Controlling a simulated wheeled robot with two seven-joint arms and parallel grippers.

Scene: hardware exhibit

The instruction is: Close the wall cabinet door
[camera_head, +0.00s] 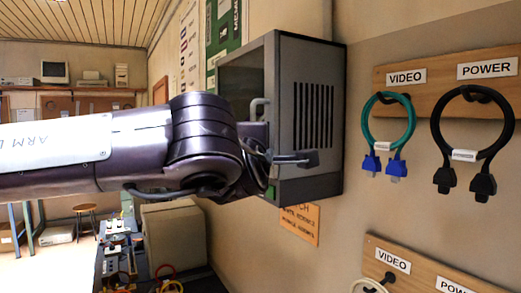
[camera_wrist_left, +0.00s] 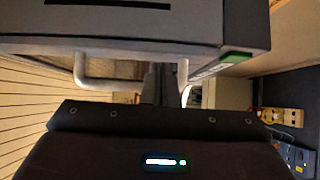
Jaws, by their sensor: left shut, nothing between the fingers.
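The grey wall cabinet (camera_head: 338,130) is at centre in the head view, with a vented panel facing me and a dark front area on its left. A pale handle (camera_head: 259,108) stands on its left part; it also shows in the wrist view (camera_wrist_left: 95,75). My left gripper (camera_head: 303,159) is shut and empty, at the cabinet's lower left, overlapping the vented panel in the picture. In the wrist view, the shut fingers (camera_wrist_left: 158,84) lie below the grey panel (camera_wrist_left: 225,28), beside the handle. I cannot tell if they touch it, nor the door's angle. My right gripper is not in view.
To the right, a wooden board (camera_head: 440,66) holds a teal cable (camera_head: 389,98) and a black cable (camera_head: 473,92). A second board (camera_head: 410,265) is below. A workbench with equipment (camera_head: 118,255) and a beige box (camera_head: 172,235) are at lower left.

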